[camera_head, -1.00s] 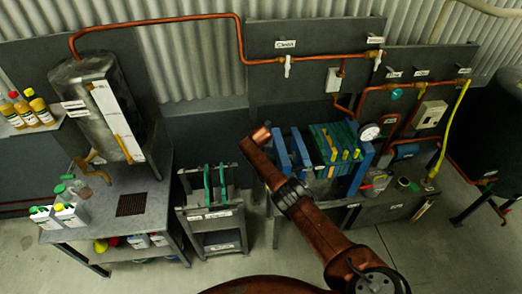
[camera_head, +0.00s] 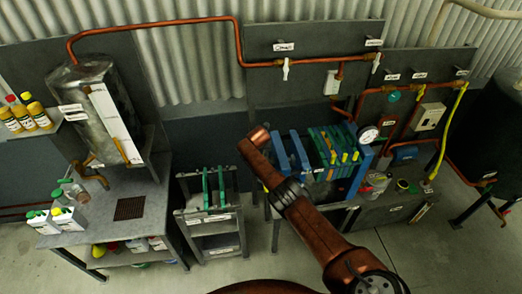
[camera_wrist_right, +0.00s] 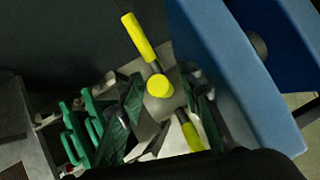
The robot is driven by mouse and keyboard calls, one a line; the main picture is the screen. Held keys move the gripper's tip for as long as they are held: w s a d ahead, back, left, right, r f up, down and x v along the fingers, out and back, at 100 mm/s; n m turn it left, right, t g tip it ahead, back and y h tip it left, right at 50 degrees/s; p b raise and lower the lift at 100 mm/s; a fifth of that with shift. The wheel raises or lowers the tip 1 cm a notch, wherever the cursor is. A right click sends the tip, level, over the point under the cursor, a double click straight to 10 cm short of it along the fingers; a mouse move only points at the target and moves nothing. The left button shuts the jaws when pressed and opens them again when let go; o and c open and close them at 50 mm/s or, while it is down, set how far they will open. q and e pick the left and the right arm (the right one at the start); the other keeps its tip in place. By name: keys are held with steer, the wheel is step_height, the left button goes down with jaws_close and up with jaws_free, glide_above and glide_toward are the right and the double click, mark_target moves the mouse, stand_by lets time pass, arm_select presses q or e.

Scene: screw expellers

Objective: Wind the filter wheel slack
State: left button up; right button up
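The filter press (camera_head: 283,151), with blue end plates and green filter plates, stands on a bench right of centre in the head view. In the right wrist view its blue plate (camera_wrist_right: 235,75) fills the right side. The filter wheel (camera_wrist_right: 160,87) shows there as yellow grips on grey spokes around a yellow-ended middle. My right gripper (camera_wrist_right: 164,92) has two dark fingers, apart, on either side of the yellow end; contact cannot be told. My right arm hides the gripper and wheel in the head view. My left gripper is not in view.
A small cart (camera_head: 209,220) with green plates stands left of the press. A metal tank (camera_head: 96,105) stands above a side table (camera_head: 82,236) with bottles. Copper pipes (camera_head: 160,18) and a gauge (camera_head: 368,135) are close by.

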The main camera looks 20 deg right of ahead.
steer(key=shift+s, duration=0.1)
steer(key=shift+s+a+r, duration=0.2)
steer(key=shift+a+r, duration=0.1)
steer(key=shift+r, duration=0.1)
steer(key=shift+s+r, duration=0.4)
steer(key=shift+r, duration=0.15)
steer(key=v, duration=0.9)
steer(key=shift+r, duration=0.35)
steer(key=shift+s, duration=0.1)
